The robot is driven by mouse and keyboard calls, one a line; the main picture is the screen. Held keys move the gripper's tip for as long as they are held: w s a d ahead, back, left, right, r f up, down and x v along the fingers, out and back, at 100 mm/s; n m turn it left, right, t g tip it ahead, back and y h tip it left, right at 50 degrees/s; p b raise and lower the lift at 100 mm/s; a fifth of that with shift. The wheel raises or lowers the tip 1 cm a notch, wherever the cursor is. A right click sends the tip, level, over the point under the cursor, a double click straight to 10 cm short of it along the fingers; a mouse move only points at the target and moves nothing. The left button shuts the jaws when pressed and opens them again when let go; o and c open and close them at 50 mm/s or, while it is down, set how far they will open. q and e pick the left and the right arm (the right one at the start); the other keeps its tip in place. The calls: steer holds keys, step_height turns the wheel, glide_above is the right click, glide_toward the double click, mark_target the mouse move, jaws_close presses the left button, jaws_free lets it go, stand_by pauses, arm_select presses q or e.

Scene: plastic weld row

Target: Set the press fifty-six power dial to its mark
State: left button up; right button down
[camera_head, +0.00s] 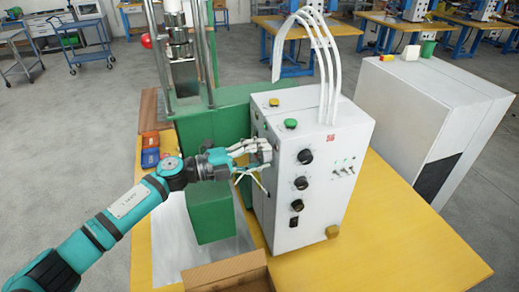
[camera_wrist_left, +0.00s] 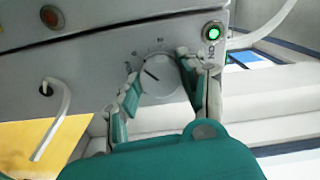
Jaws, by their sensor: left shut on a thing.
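The press control box (camera_head: 305,190) is white with a red "56" on its right-hand face. My left gripper (camera_head: 262,150) is at the box's left-hand face in the head view. In the left wrist view, my left gripper (camera_wrist_left: 160,85) has its fingers on either side of a round grey dial (camera_wrist_left: 160,72) and is shut on it. The dial's dark pointer line points up and left in that view. Scale marks sit around the dial, partly hidden by the fingers. The dial is hidden by the gripper in the head view. My right gripper is not in view.
A green lit button (camera_wrist_left: 213,33) is close beside the fingers in the left wrist view. Black knobs (camera_head: 302,183) line the box's right-hand face. A green press frame (camera_head: 208,145) stands left of the box. An open cardboard box (camera_head: 225,270) is below the arm.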

arm_select(q)
steer(key=shift+w+n, duration=0.1)
steer(key=shift+n, duration=0.3)
steer(key=o, duration=1.2)
steer(key=shift+w+r, duration=0.1)
steer(key=shift+r, duration=0.2)
steer(key=shift+a, duration=0.45)
steer(key=v, duration=1.1)
steer(key=shift+s+d+f, duration=0.1)
steer(key=shift+s+f, duration=0.2)
steer(key=shift+f, duration=0.1)
